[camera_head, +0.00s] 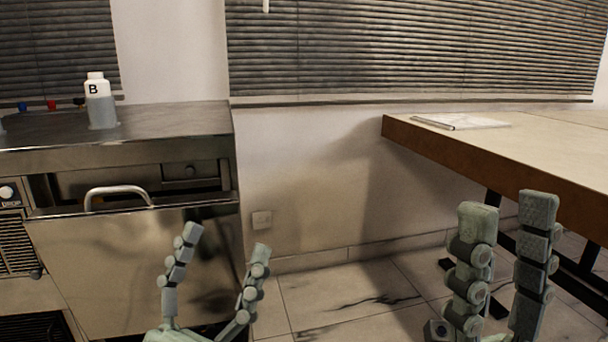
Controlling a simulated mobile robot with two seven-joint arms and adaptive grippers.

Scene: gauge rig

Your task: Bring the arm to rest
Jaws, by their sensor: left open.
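My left gripper (223,238) is at the lower left of centre, in front of the metal cabinet's face. Its two grey-green jointed fingers are spread apart with nothing between them. My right gripper (508,212) is at the lower right, near the table's front edge in the picture. Its two fingers point up, stand apart and hold nothing that I can see. The lower parts of both grippers are cut off by the bottom edge of the view.
A metal cabinet (170,122) with a curved handle (118,190) stands at the left. A white bottle marked B (98,100) stands on it. A wooden table (570,150) with a flat notebook or papers (462,121) is at the right. Tiled floor (345,295) lies open between.

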